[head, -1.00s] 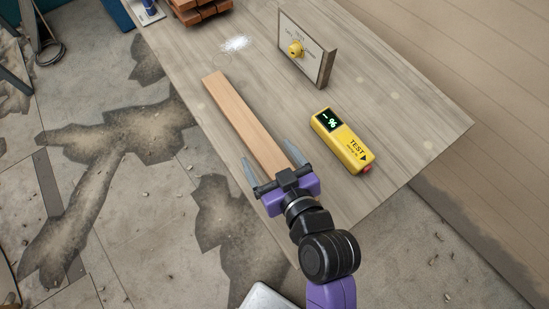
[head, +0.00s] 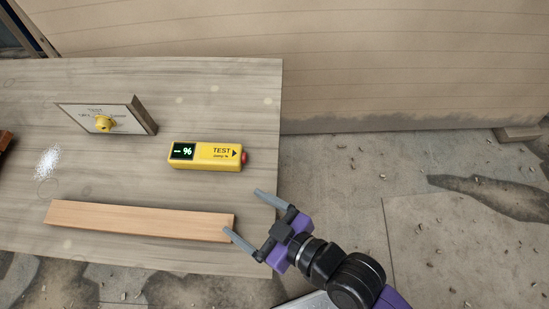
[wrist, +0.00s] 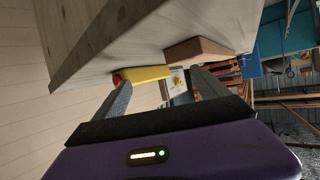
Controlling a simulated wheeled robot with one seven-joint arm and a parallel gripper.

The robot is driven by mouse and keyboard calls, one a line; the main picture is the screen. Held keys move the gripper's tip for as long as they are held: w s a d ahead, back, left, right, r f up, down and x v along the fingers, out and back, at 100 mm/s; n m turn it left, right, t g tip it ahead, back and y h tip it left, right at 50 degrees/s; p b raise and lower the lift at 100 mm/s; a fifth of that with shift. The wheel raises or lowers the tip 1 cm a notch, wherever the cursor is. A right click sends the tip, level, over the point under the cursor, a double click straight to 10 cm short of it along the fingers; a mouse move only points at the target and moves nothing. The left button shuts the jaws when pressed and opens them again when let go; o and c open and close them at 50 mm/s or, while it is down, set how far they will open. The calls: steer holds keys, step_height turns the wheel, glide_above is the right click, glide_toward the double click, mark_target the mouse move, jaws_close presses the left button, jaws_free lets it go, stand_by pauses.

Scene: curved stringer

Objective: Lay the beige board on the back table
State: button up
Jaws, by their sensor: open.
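The beige board (head: 140,220) lies flat along the front edge of a grey wooden table (head: 230,100). It also shows in the wrist view (wrist: 196,50). My gripper (head: 242,211) is open and empty at the board's right end, by the table's right edge. Its lower fingertip is close to the board's end corner; I cannot tell whether they touch. In the wrist view the two fingers (wrist: 160,77) are spread with nothing between their pads. I cannot tell from these frames whether this is the back table.
A yellow tester (head: 205,156) with a red end lies behind the board. A panel with a yellow knob (head: 107,119) stands further left. White powder (head: 48,161) lies at the left. Cracked floor (head: 335,180) is open right of the table, before a plank wall (head: 400,60).

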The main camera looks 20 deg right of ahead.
steer(key=s+d+r+m+t+h, duration=0.1)
steer(key=s+d+r+m+h, duration=0.2)
steer(key=s+d, duration=0.4)
steer(key=s+d+r+m+t+h, duration=0.2)
steer(key=s+d+r+m+h, duration=0.1)
steer(key=s+d, duration=0.5)
steer(key=d+r+h, duration=0.1)
steer(key=d+r, duration=0.1)
steer(key=d, duration=0.1)
steer(key=shift+d+r+m+t, duration=0.3)
steer(key=shift+r, duration=0.05)
steer(key=shift+s, duration=0.1)
stand_by(1.0)
